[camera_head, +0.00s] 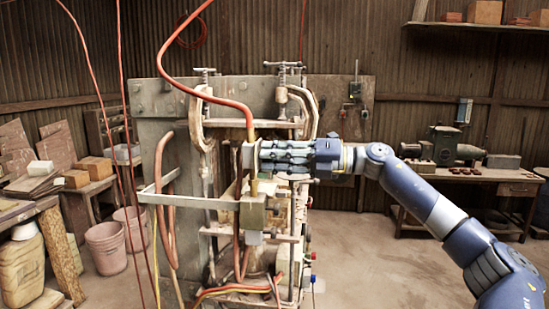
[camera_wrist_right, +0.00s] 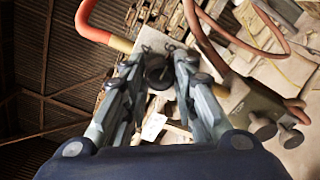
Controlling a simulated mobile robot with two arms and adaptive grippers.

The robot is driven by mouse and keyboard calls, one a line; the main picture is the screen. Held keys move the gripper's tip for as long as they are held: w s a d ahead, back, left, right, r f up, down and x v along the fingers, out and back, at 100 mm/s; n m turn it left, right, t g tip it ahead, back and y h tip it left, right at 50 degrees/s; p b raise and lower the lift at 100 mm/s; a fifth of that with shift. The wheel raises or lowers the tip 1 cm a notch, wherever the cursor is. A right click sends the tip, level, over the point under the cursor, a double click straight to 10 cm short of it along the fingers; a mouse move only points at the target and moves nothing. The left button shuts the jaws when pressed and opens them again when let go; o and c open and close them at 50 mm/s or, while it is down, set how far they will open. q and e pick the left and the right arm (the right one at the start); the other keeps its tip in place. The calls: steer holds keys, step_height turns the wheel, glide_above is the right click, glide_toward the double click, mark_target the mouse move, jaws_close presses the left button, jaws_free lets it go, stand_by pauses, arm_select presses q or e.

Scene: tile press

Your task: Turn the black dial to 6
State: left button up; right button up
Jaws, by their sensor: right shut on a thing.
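My right gripper (camera_head: 264,155) reaches in from the right in the head view, its fingertips at the upper front of the press (camera_head: 252,214). In the right wrist view, the fingers of the right gripper (camera_wrist_right: 157,66) close around the sides of the black dial (camera_wrist_right: 158,77), a dark round knob on a pale plate. The dial is hidden behind the fingers in the head view. My left gripper is not in view.
An orange hose (camera_head: 212,94) drops to the press close to the right gripper, and thin red cables hang at the left. Pink buckets (camera_head: 106,247) stand left of the press. A workbench (camera_head: 470,175) stands behind at the right. The floor at the right is open.

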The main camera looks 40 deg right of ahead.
stand_by(0.4)
steer(key=o, duration=1.1)
steer(key=shift+c, duration=0.2)
steer(key=shift+d, duration=0.1)
steer(key=v, duration=1.2)
